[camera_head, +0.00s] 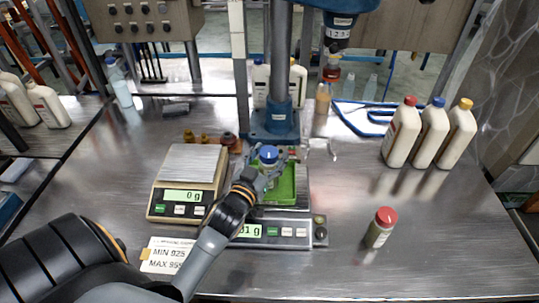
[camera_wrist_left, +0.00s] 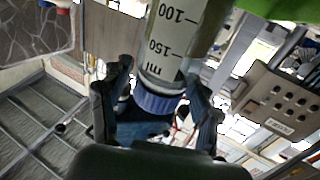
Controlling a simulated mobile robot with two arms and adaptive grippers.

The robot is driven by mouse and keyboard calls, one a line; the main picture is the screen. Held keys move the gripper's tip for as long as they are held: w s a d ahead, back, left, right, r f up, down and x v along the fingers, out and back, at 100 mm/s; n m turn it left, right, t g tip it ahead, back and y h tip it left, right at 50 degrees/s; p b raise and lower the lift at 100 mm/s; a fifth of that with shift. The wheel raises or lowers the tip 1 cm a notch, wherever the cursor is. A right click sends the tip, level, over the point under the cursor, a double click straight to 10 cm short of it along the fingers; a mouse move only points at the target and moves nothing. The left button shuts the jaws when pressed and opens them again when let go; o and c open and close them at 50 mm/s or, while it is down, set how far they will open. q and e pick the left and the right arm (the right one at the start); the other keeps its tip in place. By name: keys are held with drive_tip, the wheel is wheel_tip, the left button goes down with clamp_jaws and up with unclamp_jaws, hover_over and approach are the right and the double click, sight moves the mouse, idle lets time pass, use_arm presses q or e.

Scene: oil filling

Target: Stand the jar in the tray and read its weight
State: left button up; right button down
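The jar, clear with a blue cap (camera_head: 268,154), stands about upright in the green tray (camera_head: 288,188) on the right-hand scale (camera_head: 288,231). In the left wrist view the jar (camera_wrist_left: 172,45) shows upside down with ml marks, its blue cap (camera_wrist_left: 157,102) between the fingers. My left gripper (camera_head: 268,163) is around the jar near its cap; the fingers look spread, with a gap beside the cap. The right-hand scale's display ends in "31 g", with its front digits hidden by my left arm. My right gripper is out of view.
The left-hand scale (camera_head: 188,176) is empty and reads 0 g. A sign (camera_head: 167,256) says MIN 925 and a partly unclear MAX. A red-capped bottle (camera_head: 380,228) stands at right front, and several white bottles (camera_head: 432,135) at right. A press column (camera_head: 280,75) rises behind the tray.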

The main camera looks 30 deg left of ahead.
use_arm(q)
drive_tip(key=shift+r, duration=0.1)
drive_tip(key=shift+s+r, duration=0.1)
drive_tip(key=shift+r, duration=0.1)
drive_tip(key=s+d+b, duration=0.1)
drive_tip(key=s+b, duration=0.1)
drive_tip(key=s, duration=0.9)
drive_tip(key=shift+s+d, duration=0.4)
drive_tip(key=shift+f, duration=0.1)
